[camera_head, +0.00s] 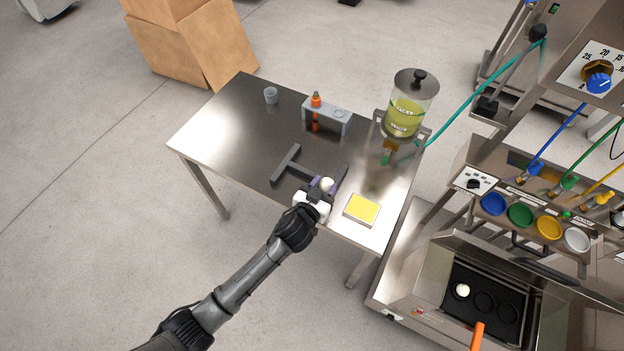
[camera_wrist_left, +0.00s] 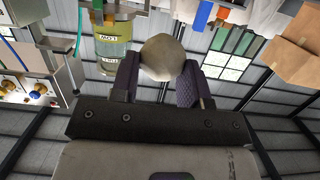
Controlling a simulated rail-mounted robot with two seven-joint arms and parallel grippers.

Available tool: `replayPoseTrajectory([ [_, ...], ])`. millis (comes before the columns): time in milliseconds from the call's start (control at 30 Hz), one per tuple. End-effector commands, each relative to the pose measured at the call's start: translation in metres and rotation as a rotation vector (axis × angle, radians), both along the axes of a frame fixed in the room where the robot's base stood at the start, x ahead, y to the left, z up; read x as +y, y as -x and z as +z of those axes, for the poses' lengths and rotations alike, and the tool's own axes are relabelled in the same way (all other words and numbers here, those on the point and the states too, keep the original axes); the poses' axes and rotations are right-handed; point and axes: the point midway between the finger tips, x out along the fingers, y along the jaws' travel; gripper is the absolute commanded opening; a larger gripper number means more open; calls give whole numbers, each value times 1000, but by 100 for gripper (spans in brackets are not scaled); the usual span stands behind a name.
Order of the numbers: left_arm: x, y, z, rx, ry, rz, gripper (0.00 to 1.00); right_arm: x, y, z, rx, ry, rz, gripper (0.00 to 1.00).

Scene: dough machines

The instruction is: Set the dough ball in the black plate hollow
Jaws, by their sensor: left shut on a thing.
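My left gripper (camera_head: 322,189) is shut on a whitish dough ball (camera_head: 327,184) above the near part of the steel table. In the left wrist view the dough ball (camera_wrist_left: 161,57) sits between the two purple-grey finger pads. The black plate (camera_head: 505,288) lies in an open steel machine at the lower right, well apart from the gripper. It has round hollows in a row, and another pale ball (camera_head: 462,290) sits in the leftmost one. The other hollows that show look empty. My right gripper is not in view.
The steel table (camera_head: 225,125) carries a grey cup (camera_head: 271,95), a grey stand (camera_head: 327,116), a dark T-shaped piece (camera_head: 286,165), a yellow-topped block (camera_head: 362,209) and a yellow-green liquid dispenser (camera_head: 408,110). An orange bar (camera_head: 478,336) stands before the plate. Colored cups (camera_head: 520,214) sit above the machine.

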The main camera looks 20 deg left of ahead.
Motion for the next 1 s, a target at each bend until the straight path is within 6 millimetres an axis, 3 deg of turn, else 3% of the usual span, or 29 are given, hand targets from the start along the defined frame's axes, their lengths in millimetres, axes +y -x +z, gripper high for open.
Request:
replayPoseTrajectory([
  [100, -14, 6, 10, 0, 3, 0, 15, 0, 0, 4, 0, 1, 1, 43],
  [333, -26, 12, 18, 0, 2, -1, 15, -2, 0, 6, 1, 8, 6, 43],
  [667, -12, 20, 2, 1, 3, 97, 15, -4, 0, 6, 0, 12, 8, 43],
  [867, 4, 37, 49, -6, 1, 171, 15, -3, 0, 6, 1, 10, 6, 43],
  [1000, 23, 54, 94, -10, 0, 191, 15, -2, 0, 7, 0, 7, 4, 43],
])
